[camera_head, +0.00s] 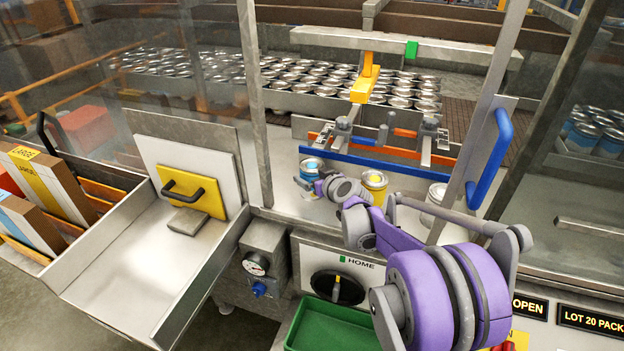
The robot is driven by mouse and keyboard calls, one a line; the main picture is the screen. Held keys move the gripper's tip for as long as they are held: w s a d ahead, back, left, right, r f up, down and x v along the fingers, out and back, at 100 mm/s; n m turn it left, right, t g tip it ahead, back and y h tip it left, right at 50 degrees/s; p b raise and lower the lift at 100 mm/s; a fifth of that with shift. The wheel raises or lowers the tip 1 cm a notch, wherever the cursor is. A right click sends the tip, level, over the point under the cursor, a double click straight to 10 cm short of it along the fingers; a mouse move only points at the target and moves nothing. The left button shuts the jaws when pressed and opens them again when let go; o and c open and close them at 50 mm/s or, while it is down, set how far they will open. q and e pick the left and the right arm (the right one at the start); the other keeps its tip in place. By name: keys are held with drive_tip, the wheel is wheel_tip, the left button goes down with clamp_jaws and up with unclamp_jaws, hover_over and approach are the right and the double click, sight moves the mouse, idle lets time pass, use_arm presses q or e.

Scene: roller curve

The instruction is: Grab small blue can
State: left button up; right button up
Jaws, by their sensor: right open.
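A small blue can (310,169) with a silver rim stands on the metal deck inside the machine opening. My right arm reaches in from the lower right, and its gripper (318,188) is open just in front of the blue can, partly overlapping it in the view. I cannot tell whether the fingers touch the can. A yellow can (375,183) stands to the right, partly behind my wrist. A white can (436,194) stands farther right behind my forearm. My left gripper is not in view.
A blue bar (380,168) and orange rods span the deck behind the cans. A glass door with a blue handle (490,160) stands at right, close to my arm. An empty metal tray (130,270) lies at left. A green bin (325,328) sits below.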

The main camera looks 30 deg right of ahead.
drive_tip(key=shift+w+f, duration=0.2)
drive_tip(key=shift+w, duration=0.15)
drive_tip(key=shift+s, duration=0.1)
drive_tip(key=shift+c, duration=0.3)
drive_tip(key=c, duration=1.2)
